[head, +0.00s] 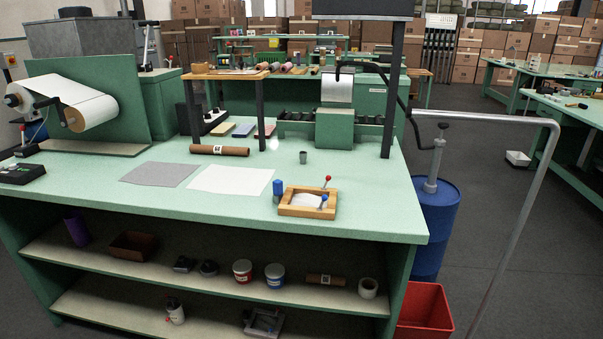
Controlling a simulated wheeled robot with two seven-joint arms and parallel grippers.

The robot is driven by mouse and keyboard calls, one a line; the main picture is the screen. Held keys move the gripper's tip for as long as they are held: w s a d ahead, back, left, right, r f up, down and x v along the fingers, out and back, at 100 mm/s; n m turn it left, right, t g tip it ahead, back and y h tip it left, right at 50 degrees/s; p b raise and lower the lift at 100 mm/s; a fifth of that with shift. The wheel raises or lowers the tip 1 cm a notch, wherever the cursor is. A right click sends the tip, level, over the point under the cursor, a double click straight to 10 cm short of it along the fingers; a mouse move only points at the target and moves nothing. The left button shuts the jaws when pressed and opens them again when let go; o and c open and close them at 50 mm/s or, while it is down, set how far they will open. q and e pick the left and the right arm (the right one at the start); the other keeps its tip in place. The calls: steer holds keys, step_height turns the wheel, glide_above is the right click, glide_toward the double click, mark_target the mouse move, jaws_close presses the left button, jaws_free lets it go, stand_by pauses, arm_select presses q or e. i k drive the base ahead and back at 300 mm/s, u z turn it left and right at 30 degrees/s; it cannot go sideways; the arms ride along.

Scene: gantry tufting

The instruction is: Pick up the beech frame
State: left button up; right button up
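A small light-wood frame (305,211), which looks like the beech frame, lies flat on the green workbench (365,211) near its front right part. A white piece shows inside it. A red-knobbed lever (327,182) stands at its back right corner and a blue-knobbed one (323,201) at its right side. A blue cylinder (278,189) stands close at its left; I cannot tell if they touch. Neither of my grippers is in view.
A white sheet (230,180) and a grey sheet (158,174) lie left of the frame. A brown roll (220,150) and a small dark cup (303,157) are behind. A dark post (393,95) rises at the right. A blue drum (436,225) and red bin (425,310) stand beside the bench.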

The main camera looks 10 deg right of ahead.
mark_target(296, 201)
steer(key=u, duration=0.2)
steer(key=i, duration=1.3)
steer(key=z, duration=1.75)
